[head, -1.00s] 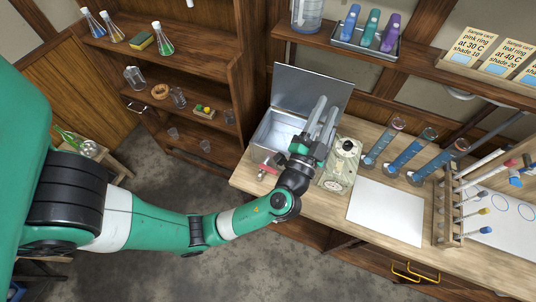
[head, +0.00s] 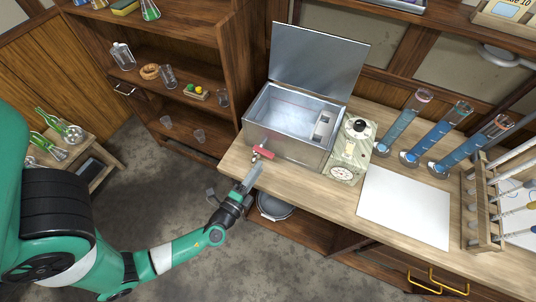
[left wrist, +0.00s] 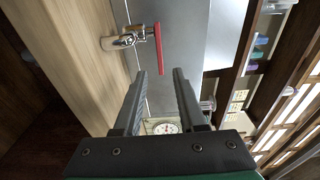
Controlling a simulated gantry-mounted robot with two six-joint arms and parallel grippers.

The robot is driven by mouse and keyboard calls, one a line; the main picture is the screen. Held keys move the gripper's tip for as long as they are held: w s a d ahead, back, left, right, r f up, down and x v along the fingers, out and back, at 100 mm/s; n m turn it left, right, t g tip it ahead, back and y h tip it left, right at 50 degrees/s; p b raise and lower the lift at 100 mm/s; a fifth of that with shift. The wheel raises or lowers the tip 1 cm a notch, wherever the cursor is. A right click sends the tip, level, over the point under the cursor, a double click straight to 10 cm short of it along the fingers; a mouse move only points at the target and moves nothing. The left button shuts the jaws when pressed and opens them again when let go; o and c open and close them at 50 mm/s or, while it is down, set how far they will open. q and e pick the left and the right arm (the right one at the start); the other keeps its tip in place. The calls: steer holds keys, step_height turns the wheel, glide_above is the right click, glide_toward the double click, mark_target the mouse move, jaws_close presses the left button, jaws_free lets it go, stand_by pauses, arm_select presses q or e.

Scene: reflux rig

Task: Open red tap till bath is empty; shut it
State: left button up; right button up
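The metal bath (head: 262,135) stands on the bench with its lid (head: 318,62) raised. Its inside looks pale and bluish; I cannot tell the liquid level. The red tap (head: 262,153) sticks out from the bath's front wall, near the bench edge. In the left wrist view its red handle (left wrist: 158,48) is a long bar on a metal spout, just ahead of my fingertips. My left gripper (head: 253,174) is just in front of and below the tap, apart from it. The left wrist view shows its fingers (left wrist: 160,73) open with nothing between them. My right gripper is out of view.
A control box (head: 352,150) with a black knob and dial stands right of the bath. Blue-filled cylinders (head: 405,120), a white sheet (head: 405,207) and a wooden rack (head: 480,205) lie further right. A round metal pan (head: 275,207) sits below the bench edge.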

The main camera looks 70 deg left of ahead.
mark_target(268, 154)
arm_select(q)
steer(key=x, duration=0.7)
steer(key=shift+w+a, duration=0.2)
jaws_close()
steer(key=shift+r, duration=0.1)
